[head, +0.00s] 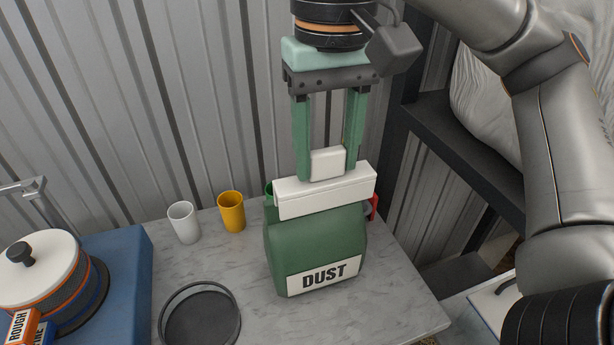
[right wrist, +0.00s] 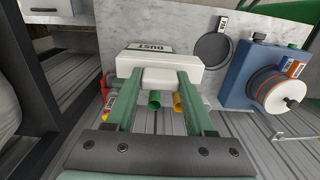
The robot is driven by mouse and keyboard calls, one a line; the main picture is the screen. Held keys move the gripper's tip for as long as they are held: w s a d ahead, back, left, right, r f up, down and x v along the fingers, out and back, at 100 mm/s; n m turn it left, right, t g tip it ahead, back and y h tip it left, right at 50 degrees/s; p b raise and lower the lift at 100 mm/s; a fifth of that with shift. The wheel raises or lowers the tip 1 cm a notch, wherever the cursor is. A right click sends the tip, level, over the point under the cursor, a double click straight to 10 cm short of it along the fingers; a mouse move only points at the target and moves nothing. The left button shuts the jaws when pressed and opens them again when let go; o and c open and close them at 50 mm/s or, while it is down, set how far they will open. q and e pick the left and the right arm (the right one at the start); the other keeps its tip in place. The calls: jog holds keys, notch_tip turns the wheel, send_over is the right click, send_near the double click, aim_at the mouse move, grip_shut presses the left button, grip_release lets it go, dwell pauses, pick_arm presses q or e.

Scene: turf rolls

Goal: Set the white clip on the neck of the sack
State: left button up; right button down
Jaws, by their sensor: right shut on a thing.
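The green sack (head: 312,243) with a white DUST label stands upright near the right end of the table. The white clip (head: 326,192) is a long bar with a square block on top. It lies across the top of the sack and hides the neck; I cannot tell whether it grips the neck. My right gripper (head: 327,168) points down from above, its green fingers shut on the block. In the right wrist view the clip (right wrist: 160,61) sits between the fingertips, with the sack's label (right wrist: 152,47) just beyond it. My left gripper is not in view.
A white cup (head: 184,223) and a yellow cup (head: 232,212) stand left of the sack. A green cup and something red show partly behind it. A round black tray (head: 201,318) lies front left. A blue block (head: 118,268) with a reel is farther left. A corrugated wall stands behind.

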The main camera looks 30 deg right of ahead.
jog(key=w+d+f, duration=0.1)
jog(key=w+f, duration=0.1)
jog(key=w, duration=0.1)
jog(key=w+d+f+b, duration=0.1)
jog(key=w+d+f, duration=0.1)
jog(key=w+f, duration=0.1)
jog(key=w+d+f, duration=0.2)
jog(key=w+f, duration=0.1)
jog(key=shift+w+d+f, duration=0.1)
jog(key=shift+w+f, duration=0.05)
jog(key=shift+w, duration=0.05)
jog(key=shift+w+d+f+b, duration=0.1)
jog(key=shift+w+f+b, duration=0.1)
jog(key=shift+f+b, duration=0.15)
jog(key=shift+f, duration=1.45)
jog(key=shift+f, duration=0.2)
jog(key=shift+c, duration=1.3)
grip_release()
jog(key=shift+r, duration=0.15)
